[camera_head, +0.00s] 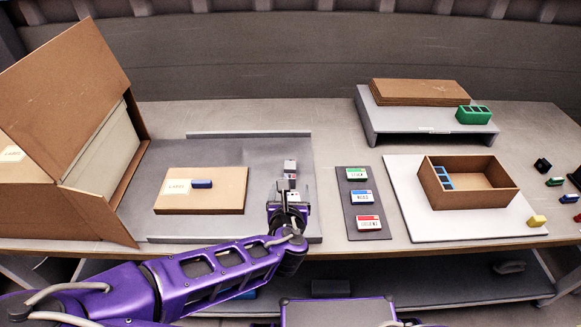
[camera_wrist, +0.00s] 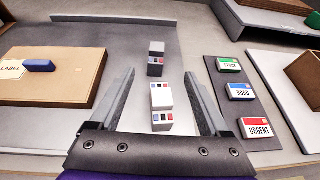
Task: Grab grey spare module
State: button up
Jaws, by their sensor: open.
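A grey module (camera_wrist: 156,50) stands on the grey mat, its darker front face bearing small coloured marks. It also shows in the head view (camera_head: 290,166), just beyond my gripper (camera_head: 288,192). A whiter module (camera_wrist: 161,96) with blue and red marks is nearer to me. My gripper's two fingers (camera_wrist: 160,77) are open and empty, one on each side of the whiter module, with visible gaps. The grey module lies ahead, around or just past the fingertips. In the head view my wrist partly hides the whiter module.
A cardboard slab (camera_head: 225,204) with a dark blue block (camera_head: 202,184) lies left, beside a big open cardboard box (camera_head: 60,110). Right of my gripper, a dark strip (camera_head: 349,208) carries green, blue and red labelled blocks. An open brown box (camera_head: 480,199) stands farther right.

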jog(key=shift+w+f+b, duration=0.35)
jog(key=shift+f+b, duration=0.15)
jog(key=shift+b, duration=0.6)
jog(key=b, duration=0.1)
jog(key=w+b, duration=0.1)
jog(key=b, duration=0.1)
jog(key=shift+w+f, duration=0.1)
jog(key=shift+f, duration=0.15)
jog(key=b, duration=0.2)
send_near(290, 164)
jog(key=x, duration=0.3)
jog(key=shift+w+d+f, duration=0.15)
jog(key=shift+w+d, duration=0.1)
jog(key=shift+d, duration=0.2)
jog(key=shift+a+b+x, duration=0.2)
jog(key=shift+b+x, duration=0.1)
jog(key=shift+x, duration=1)
jog(key=shift+a+b+x, duration=0.2)
jog(key=shift+b+x, duration=0.05)
jog(key=shift+x, duration=1.1)
grip_shut()
